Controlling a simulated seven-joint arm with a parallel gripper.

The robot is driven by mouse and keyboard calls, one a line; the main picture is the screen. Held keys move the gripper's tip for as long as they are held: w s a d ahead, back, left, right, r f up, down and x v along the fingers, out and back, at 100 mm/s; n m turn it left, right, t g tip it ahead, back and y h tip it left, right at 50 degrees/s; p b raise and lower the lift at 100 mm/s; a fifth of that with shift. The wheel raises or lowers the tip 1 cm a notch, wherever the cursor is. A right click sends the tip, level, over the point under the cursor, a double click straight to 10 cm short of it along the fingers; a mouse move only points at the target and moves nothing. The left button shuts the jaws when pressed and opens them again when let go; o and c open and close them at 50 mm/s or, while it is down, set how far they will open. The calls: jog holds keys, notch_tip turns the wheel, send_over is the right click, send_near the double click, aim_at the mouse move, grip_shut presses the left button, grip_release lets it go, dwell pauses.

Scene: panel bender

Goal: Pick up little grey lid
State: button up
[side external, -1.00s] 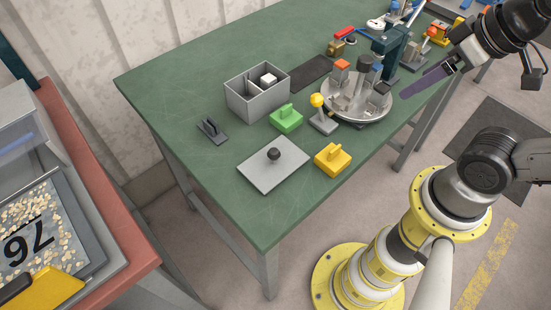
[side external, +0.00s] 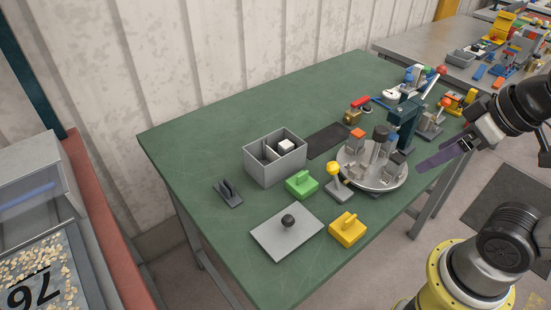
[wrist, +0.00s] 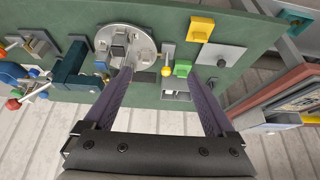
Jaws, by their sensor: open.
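A small dark grey piece with an upright handle (side external: 228,192) lies on the green table, left of the open grey box. A larger, flat light grey plate with a dark round knob (side external: 287,231) lies nearer the table's front edge; it also shows in the wrist view (wrist: 220,55). Either could be called a grey lid. My gripper (wrist: 161,82) is open and empty, its two purple fingers spread wide. In the side view my gripper (side external: 446,155) hangs at the right, beside the round metal turntable and well away from both grey pieces.
The grey box (side external: 274,160) has compartments and a white block inside. A green handled block (side external: 301,185), a yellow handled block (side external: 347,230) and a yellow-knobbed lever (side external: 335,182) stand nearby. The turntable (side external: 372,168) carries upright parts. The table's left back is clear.

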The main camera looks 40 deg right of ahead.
jog(key=c, duration=0.3)
jog(key=w+r+n, duration=0.3)
jog(key=w+n, duration=0.1)
jog(key=w, duration=0.1)
jog(key=n+g, duration=0.3)
jog(key=n, duration=0.9)
send_over(288, 218)
jog(key=s, duration=0.3)
jog(key=s+x, duration=0.2)
jog(key=x, duration=2)
